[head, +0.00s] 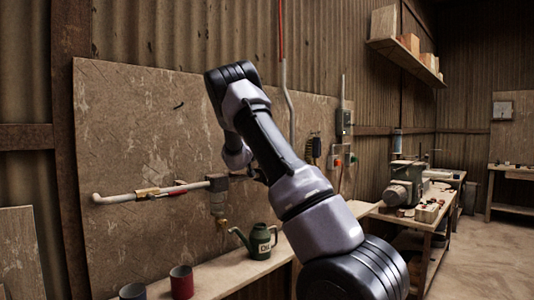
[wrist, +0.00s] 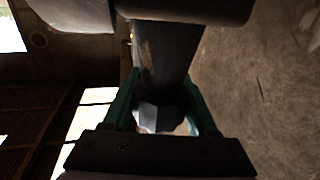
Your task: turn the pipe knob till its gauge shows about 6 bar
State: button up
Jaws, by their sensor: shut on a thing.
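The pipe (head: 120,198) runs along the wall board in the head view, with a red-handled brass valve and a dark block (head: 217,182) on it. The block has a clear bowl (head: 217,203) under it. My gripper, small and mostly hidden behind my arm in the head view, is at the pipe's right part. In the wrist view my gripper (wrist: 160,100) has its green fingers on both sides of a dark part with a grey faceted end (wrist: 158,118), which looks like the knob. The gripper is shut on it. I cannot make out a gauge dial or its reading in either view.
A green oil can (head: 258,241) and two cups, dark (head: 133,292) and red (head: 181,282), stand on the bench below the pipe. A workbench with a grey machine (head: 403,182) is at right. A shelf (head: 405,60) hangs above. Open floor lies far right.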

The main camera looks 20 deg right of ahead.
jog(key=shift+r, duration=0.15)
jog(key=o, duration=1.1)
jog(key=v, duration=1)
jog(key=shift+s+a, duration=0.25)
jog(key=shift+a, duration=0.05)
